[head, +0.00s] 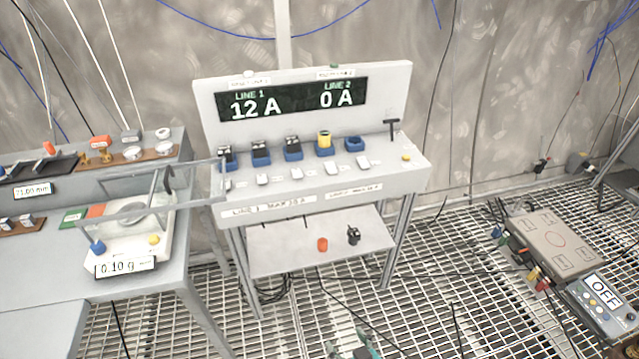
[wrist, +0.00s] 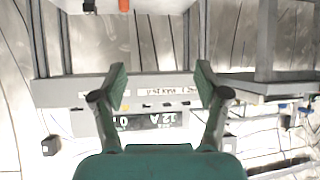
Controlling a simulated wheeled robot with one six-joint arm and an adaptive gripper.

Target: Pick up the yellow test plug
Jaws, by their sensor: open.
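The yellow test plug (head: 324,139) stands upright in a blue socket on the sloped white panel, under the LINE 2 side of the display, in the head view. Three black plugs (head: 292,143) stand in blue sockets to its left. An empty blue socket (head: 355,145) is just to its right. My gripper (wrist: 160,74) is open and empty in the wrist view, with its green fingers spread. The panel shows upside down beyond the fingers, well apart from them. I cannot make out the yellow plug for sure in the wrist view.
The display (head: 293,99) reads 12 A and 0 A. A shelf (head: 280,255) below holds an orange cap (head: 322,244) and a black plug (head: 353,235). A glass-sided balance (head: 135,245) stands close left. A grey box (head: 555,243) lies on the grating at right.

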